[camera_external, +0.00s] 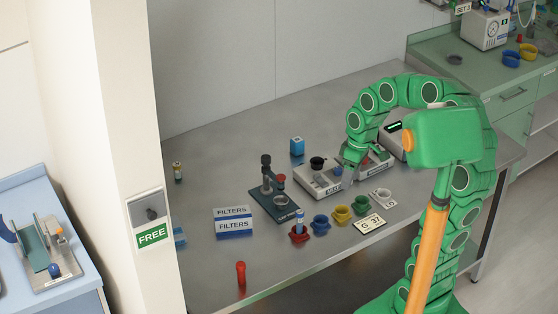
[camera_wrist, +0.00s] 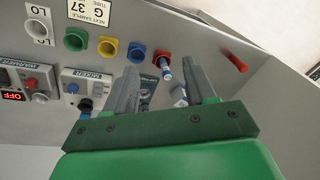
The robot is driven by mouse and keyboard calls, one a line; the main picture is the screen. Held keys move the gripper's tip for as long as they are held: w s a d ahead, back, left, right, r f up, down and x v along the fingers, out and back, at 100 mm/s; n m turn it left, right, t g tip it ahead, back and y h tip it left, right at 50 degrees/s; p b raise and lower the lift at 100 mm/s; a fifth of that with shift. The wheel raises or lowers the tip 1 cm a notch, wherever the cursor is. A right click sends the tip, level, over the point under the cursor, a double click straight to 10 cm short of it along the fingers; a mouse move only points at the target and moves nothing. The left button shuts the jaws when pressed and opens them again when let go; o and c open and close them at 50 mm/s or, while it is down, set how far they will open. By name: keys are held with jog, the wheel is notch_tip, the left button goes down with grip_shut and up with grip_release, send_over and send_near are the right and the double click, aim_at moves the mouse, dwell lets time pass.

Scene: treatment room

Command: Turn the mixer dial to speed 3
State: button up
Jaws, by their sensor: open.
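The mixer (camera_external: 312,183) is a low pale box on the steel bench, labelled MIXER on its front. It also shows left of my fingers in the wrist view (camera_wrist: 87,82). A dark round part (camera_external: 318,162) stands on its top, and a dark knob-like part (camera_wrist: 85,104) shows on it in the wrist view. I cannot tell for sure which part is the dial, and no speed marks can be read. My gripper (camera_wrist: 160,67) is open with nothing between its fingers.
The warmer (camera_wrist: 28,88), its display reading OFF, stands beside the mixer. Red, blue, yellow and green cups (camera_external: 320,224) stand in front, with a tube in the red one. A red tube (camera_external: 241,273) stands near the front edge.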

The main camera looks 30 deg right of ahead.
jog(key=w+d+f+n, duration=0.1)
jog(key=w+d+f, duration=0.1)
jog(key=w, duration=0.6)
jog(key=n+t+y, duration=0.1)
jog(key=n+t, duration=0.1)
jog(key=t, duration=0.1)
send_near(338, 169)
jog(key=shift+x, duration=4.35)
jog(key=shift+w+d, duration=0.1)
jog(key=shift+d, duration=0.05)
grip_shut()
